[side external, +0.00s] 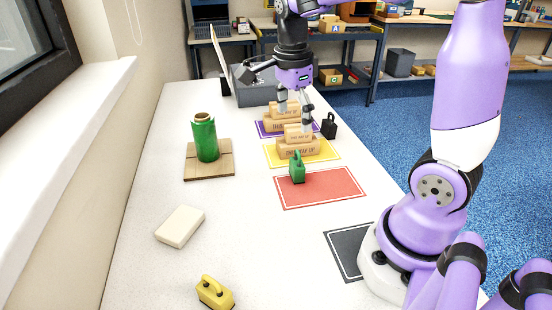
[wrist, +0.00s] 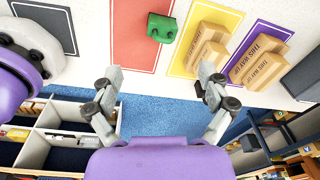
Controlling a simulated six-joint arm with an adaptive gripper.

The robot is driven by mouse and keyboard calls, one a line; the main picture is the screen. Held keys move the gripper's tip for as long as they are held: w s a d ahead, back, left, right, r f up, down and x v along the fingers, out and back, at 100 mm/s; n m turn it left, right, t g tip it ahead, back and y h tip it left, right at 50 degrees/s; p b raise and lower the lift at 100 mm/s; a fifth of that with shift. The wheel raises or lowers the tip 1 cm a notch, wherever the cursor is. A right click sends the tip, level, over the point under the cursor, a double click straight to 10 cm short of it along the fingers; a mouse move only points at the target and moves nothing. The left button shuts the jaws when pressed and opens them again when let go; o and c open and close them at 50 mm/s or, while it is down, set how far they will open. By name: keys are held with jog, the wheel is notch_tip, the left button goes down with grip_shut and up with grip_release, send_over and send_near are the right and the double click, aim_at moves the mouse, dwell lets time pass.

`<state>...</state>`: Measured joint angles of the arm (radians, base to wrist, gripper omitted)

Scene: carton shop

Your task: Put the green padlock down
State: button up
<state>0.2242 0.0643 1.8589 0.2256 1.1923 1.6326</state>
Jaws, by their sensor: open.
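The green padlock (side external: 297,170) stands upright with its shackle on top, on the red mat (side external: 335,190) near the edge towards the yellow mat (side external: 325,155). In the wrist view the green padlock (wrist: 162,28) sits by the right edge of the red mat (wrist: 125,35), apart from the fingers. My gripper (side external: 295,112) is open and empty, above and behind the padlock, over the stacked wooden blocks in the side view. In the wrist view my gripper (wrist: 160,76) shows its two fingers spread wide, with nothing between them.
Stacked "THIS WAY UP" blocks (side external: 298,150) stand on the yellow mat, more on the purple mat (side external: 264,130). A black padlock (side external: 329,127) is right of them. A dark mat (side external: 345,250) is empty.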

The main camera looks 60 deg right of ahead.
jog(key=s+a+r+n+t, duration=0.1)
jog(key=s+a+n+t, duration=0.1)
jog(key=n, duration=0.9)
jog(key=s+a+r+n+t+y, duration=0.1)
jog(key=s+a+n+t, duration=0.2)
jog(key=a+n, duration=0.4)
jog(key=s+n, duration=0.1)
jog(key=n, duration=0.4)
jog(key=shift+s+n+t, duration=0.3)
jog(key=shift+s, duration=0.1)
